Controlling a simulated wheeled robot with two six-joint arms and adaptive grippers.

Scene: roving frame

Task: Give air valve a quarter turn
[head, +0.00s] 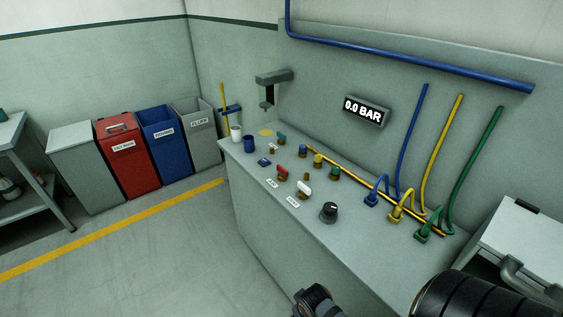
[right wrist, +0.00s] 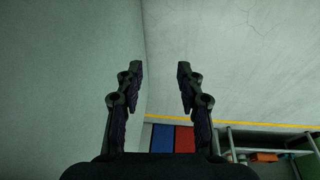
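A red-handled valve (head: 282,172) stands on the grey bench, with a short label (head: 272,184) in front that seems to read AIR. A white-handled valve (head: 304,188) with a longer label (head: 292,202) stands to its right. The wall display (head: 367,110) reads 0.0 BAR. My right gripper (right wrist: 160,74) is open and empty in the right wrist view, with floor and a pale grey surface beyond it. Its fingers cannot be made out in the head view, where parts of my arm show at the bottom. My left gripper is not in view.
A black knob (head: 329,211) stands right of the valves. Blue, yellow and green hoses (head: 484,160) rise behind the bench's right part. Cups (head: 249,143) stand at its left end. Bins (head: 128,158) line the far wall. The floor (head: 130,250) left of the bench is clear.

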